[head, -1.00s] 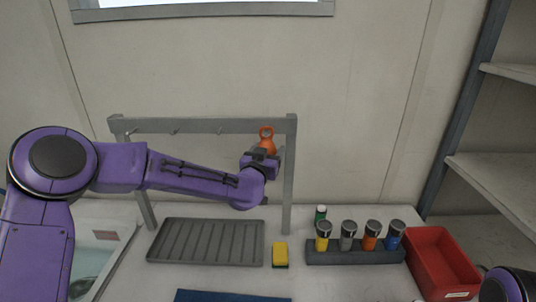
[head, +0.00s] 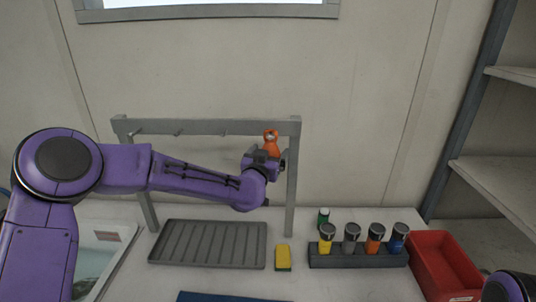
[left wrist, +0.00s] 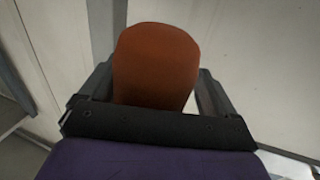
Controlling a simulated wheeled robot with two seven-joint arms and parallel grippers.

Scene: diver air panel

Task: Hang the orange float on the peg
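The orange float (head: 271,148) is upright, with its ring at the top, in front of the right end of the grey rack's rail (head: 205,127). My left gripper (head: 264,158) is shut on the float's lower body. The left wrist view shows the float's orange body (left wrist: 155,66) between the two fingers. Pegs show along the rail, one near the left end (head: 137,131) and one left of the middle (head: 178,133). I cannot tell whether a peg passes through the float's ring. My right gripper is out of view.
A grey ribbed tray (head: 208,244) lies under the rack, with a yellow sponge (head: 284,257) to its right. A holder (head: 352,261) with several capped bottles and a red bin (head: 443,262) stand farther right. A basin (head: 97,262) is at left.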

